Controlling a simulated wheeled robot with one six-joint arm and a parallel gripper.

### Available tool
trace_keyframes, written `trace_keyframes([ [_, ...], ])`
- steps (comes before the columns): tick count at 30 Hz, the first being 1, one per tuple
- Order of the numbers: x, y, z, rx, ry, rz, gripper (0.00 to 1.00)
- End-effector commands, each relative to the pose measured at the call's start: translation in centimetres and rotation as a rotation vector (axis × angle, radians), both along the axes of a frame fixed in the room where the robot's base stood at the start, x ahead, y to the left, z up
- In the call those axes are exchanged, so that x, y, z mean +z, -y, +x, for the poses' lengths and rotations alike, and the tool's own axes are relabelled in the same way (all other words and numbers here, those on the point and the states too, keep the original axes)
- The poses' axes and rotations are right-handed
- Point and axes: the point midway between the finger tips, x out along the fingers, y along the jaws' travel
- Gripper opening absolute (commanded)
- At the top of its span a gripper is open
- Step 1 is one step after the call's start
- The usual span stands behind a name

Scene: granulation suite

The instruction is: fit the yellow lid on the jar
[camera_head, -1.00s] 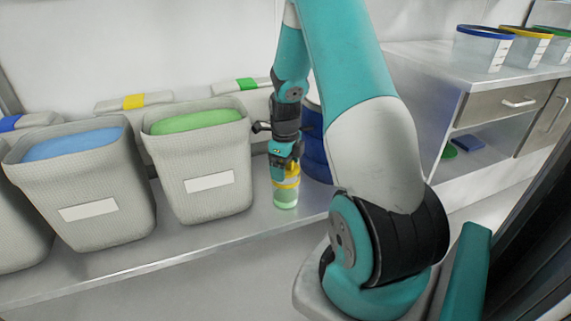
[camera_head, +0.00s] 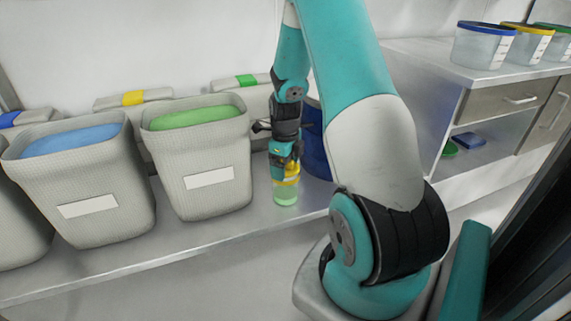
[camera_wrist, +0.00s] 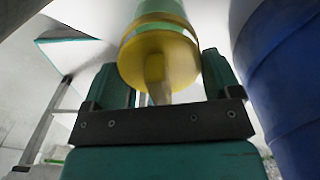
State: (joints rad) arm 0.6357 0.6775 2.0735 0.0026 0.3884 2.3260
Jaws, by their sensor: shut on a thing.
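The yellow lid (camera_head: 289,180) is at the top of the pale green, clear jar (camera_head: 286,197), which stands upright on the steel bench. My gripper (camera_head: 287,168) points down over the jar and is shut on the lid. In the wrist view, the raised grip of the yellow lid (camera_wrist: 160,58) lies between the two teal fingers, and the greenish jar (camera_wrist: 160,12) shows beyond the lid, roughly in line with it. I cannot tell whether the lid is fully seated or sits slightly above the rim. The lid hides the jar's mouth.
The bench front (camera_head: 190,236) is clear. Clear tubs (camera_head: 482,47) stand on the right-hand counter.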

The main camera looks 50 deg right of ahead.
Motion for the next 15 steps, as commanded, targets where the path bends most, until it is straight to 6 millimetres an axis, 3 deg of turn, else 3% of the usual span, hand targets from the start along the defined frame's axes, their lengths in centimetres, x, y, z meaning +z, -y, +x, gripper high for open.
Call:
trace_keyframes([
  [15,-0.85,0.0,0.0,0.0,0.0,0.0,0.61],
])
